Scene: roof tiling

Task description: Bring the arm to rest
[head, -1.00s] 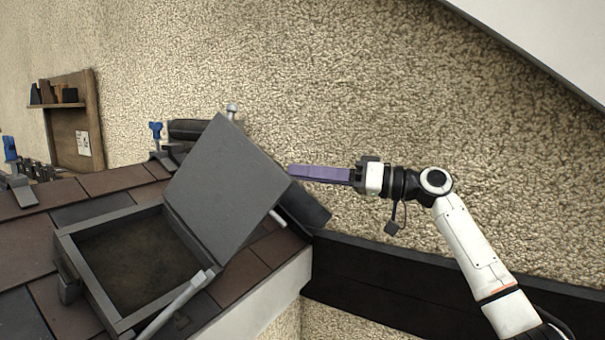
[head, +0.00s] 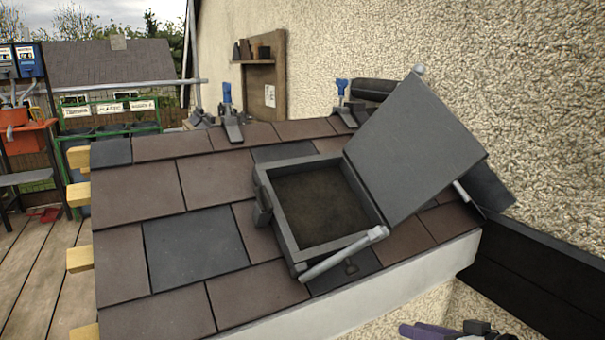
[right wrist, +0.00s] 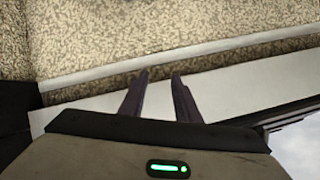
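My right gripper (head: 428,331) shows at the bottom edge of the head view, right of centre, with its purple fingers pointing left and most of the arm cut off by the frame. In the right wrist view its two dark purple fingers (right wrist: 160,77) stand a little apart, with nothing between them. It is well below and in front of the roof's white edge (head: 400,268). My left gripper is not in view.
A tiled roof (head: 178,185) carries a hatch frame (head: 285,225) with its grey lid (head: 415,150) tilted open. Blue-handled clamps (head: 229,105) stand along the ridge. A dark beam (head: 540,285) runs along the rough wall (head: 430,35) at right. Wooden decking (head: 45,280) lies left.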

